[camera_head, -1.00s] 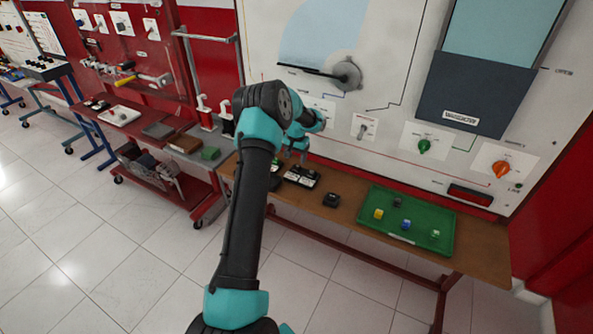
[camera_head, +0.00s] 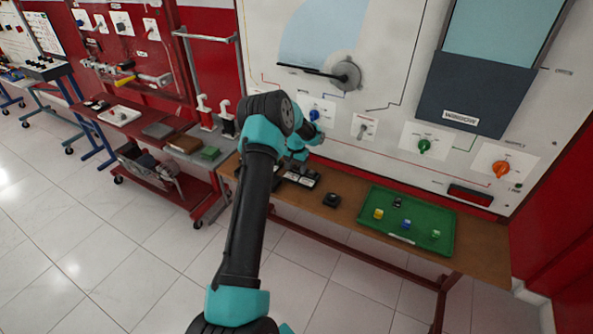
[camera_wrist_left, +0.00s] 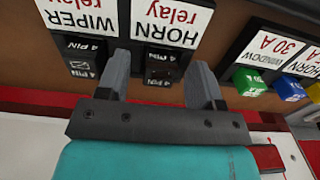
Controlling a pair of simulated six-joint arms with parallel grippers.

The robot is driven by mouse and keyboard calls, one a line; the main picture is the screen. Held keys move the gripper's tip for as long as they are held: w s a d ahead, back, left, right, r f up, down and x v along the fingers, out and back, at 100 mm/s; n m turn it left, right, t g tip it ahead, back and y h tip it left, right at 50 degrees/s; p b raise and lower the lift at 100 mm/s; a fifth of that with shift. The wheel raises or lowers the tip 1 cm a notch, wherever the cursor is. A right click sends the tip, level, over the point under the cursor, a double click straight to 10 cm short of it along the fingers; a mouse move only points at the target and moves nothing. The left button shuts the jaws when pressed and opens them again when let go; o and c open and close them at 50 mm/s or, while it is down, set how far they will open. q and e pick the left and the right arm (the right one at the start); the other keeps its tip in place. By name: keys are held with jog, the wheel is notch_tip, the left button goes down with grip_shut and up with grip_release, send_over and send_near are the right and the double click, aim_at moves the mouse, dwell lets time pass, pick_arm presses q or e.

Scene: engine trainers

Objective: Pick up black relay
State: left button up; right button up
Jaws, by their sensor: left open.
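My left gripper (camera_head: 300,155) is over the black relay holders (camera_head: 298,176) on the brown table. In the left wrist view the gripper (camera_wrist_left: 160,80) is open. Its fingers lie on either side of a black relay (camera_wrist_left: 163,66) marked 4 PIN, at the holder labelled HORN relay (camera_wrist_left: 172,20). I cannot tell whether the fingers touch it. A second black relay (camera_wrist_left: 82,62) sits at the WIPER relay holder (camera_wrist_left: 82,15), left of the left finger. Another small black block (camera_head: 397,202) lies in the green tray (camera_head: 446,213). My right gripper is not in view.
A black piece (camera_head: 332,200) stands on the table between the holders and the tray. The tray also holds yellow (camera_head: 379,214), blue (camera_head: 407,225) and green (camera_head: 436,234) blocks. Coloured fuses (camera_wrist_left: 250,82) sit right of the gripper. The trainer panel (camera_head: 350,120) rises behind.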

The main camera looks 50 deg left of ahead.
aim_at(296, 167)
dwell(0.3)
pick_arm(q)
jog(key=c, duration=1)
jog(key=shift+r, duration=0.5)
notch_tip(296, 167, up, 3)
jog(key=shift+d+f, duration=0.1)
jog(key=s+d, duration=0.3)
jog(key=d, duration=0.1)
jog(key=s+d, duration=0.4)
jog(key=s+d+r, duration=0.1)
jog(key=s+d, duration=0.2)
jog(key=d, duration=0.1)
jog(key=shift+s+r, duration=0.1)
jog(key=shift+s, duration=0.2)
jog(key=shift+a+r, duration=0.1)
